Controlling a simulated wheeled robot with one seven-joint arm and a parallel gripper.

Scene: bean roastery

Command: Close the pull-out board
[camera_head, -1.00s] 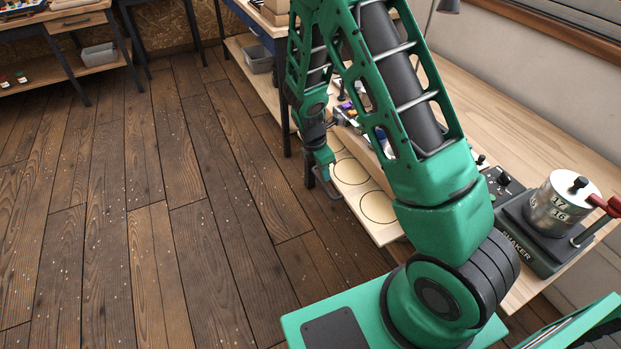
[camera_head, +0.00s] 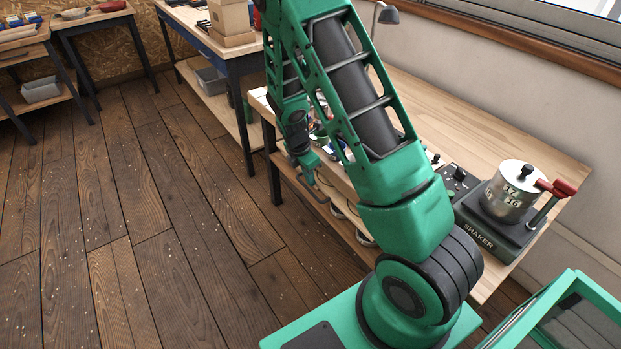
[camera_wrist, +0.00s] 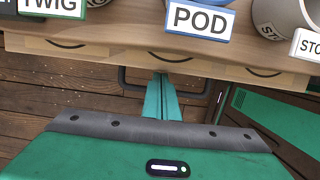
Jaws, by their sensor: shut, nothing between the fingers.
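The pull-out board (camera_wrist: 112,51) is a pale wood strip under the bench top in the wrist view. It shows only slim dark arcs of its ring markings, so little of it sticks out. A dark U-shaped handle (camera_wrist: 196,94) is on its front edge. My gripper (camera_wrist: 161,80) is shut and empty, with its tips at the handle and board edge; I cannot tell whether they touch. In the head view my gripper (camera_head: 309,180) is low at the bench front, and my arm hides most of the board.
Labelled containers, including one marked POD (camera_wrist: 200,20), stand near the bench's front edge. A shaker (camera_head: 512,195) with a metal pot is at the right of the bench (camera_head: 440,115). Another table (camera_head: 215,42) with boxes is behind. The wooden floor (camera_head: 150,200) at left is clear.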

